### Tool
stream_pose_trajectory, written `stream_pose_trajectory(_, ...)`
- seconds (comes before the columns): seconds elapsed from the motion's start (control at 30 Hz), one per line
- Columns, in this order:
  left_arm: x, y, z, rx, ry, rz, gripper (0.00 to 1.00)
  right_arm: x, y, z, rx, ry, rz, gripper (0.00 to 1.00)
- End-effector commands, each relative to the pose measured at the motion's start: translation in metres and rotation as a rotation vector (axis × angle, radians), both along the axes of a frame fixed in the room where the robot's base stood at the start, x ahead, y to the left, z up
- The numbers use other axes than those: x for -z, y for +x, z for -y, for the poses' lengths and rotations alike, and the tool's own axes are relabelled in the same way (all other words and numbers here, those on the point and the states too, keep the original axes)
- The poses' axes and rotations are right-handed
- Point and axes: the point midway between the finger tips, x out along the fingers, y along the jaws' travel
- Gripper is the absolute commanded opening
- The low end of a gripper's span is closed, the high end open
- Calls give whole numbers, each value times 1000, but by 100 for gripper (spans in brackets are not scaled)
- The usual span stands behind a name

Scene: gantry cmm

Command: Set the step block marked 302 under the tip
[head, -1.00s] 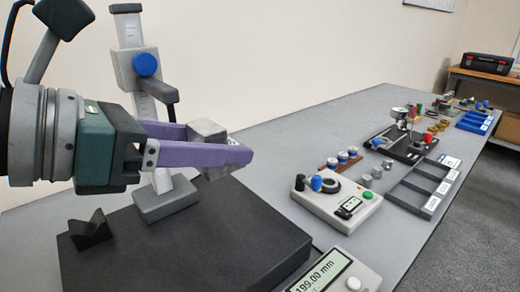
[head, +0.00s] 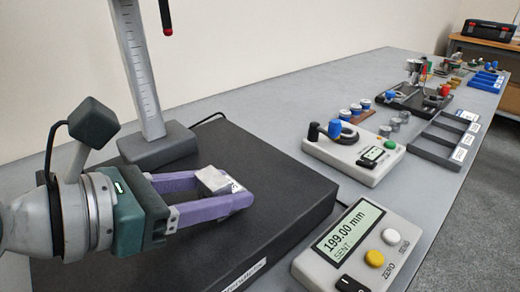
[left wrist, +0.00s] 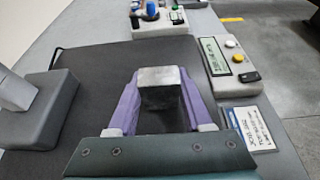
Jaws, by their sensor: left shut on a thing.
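My left gripper (head: 226,190) is shut on a grey metal step block (head: 213,179), low over the black granite plate (head: 270,165). In the left wrist view the block (left wrist: 160,76) sits between the purple fingers. I cannot read its marking or tell whether it touches the plate. The height gauge's ruled column (head: 138,70) stands on its grey base (head: 157,147) at the plate's far left. A dark probe with a red tip (head: 167,31) hangs at the top edge, high above the plate and to the left of the block. My right gripper is not in view.
A readout box (head: 358,250) showing 199.00 mm stands at the plate's right. Beyond it is a white instrument (head: 350,155) with a blue knob. Grey trays (head: 445,140) and small parts line the bench's right side. The plate right of the block is bare.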

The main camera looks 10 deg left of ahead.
Motion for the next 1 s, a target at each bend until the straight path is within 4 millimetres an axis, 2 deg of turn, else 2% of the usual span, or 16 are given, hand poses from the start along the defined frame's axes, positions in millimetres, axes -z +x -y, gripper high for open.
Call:
stream_pose_trajectory(0.03,4,4,-4,-1,1,5,0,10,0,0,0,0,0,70)
stream_pose_trajectory(0.2,5,12,-16,0,3,4,0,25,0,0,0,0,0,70)
stream_pose_trajectory(0.6,2,28,-36,0,0,1,0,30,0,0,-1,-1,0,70)
stream_pose_trajectory(1.0,2,30,-38,0,-1,1,0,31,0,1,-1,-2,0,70)
